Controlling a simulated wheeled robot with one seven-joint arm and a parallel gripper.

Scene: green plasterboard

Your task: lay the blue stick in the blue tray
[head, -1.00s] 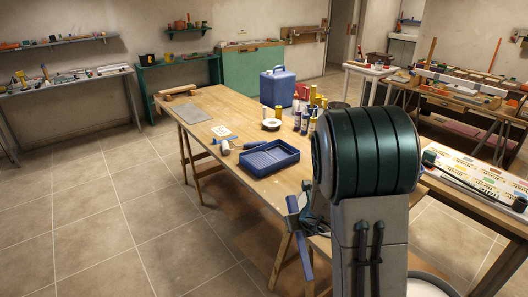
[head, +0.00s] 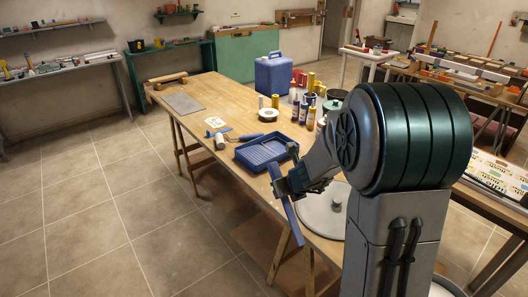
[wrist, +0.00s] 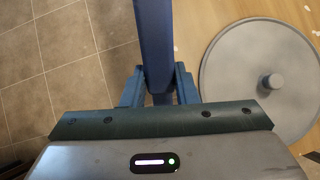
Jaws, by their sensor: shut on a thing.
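My gripper (wrist: 159,88) is shut on the blue stick (wrist: 155,40), which runs up and away between the fingers in the wrist view. In the head view the stick (head: 291,218) hangs tilted in my gripper (head: 283,186) at the near edge of the wooden table. The blue tray (head: 245,157) lies on the table to the left of and beyond my gripper. It has a ribbed floor, and no stick shows in it. My gripper and the tray are apart. My arm covers part of the table on the right.
A grey round lid with a knob (head: 337,207) lies on the table close to my gripper; it also shows in the wrist view (wrist: 292,65). A paint roller (head: 220,141) and a tape roll (head: 268,115) lie beyond the tray. Bottles and cans (head: 311,117) and a blue case (head: 276,80) stand farther back.

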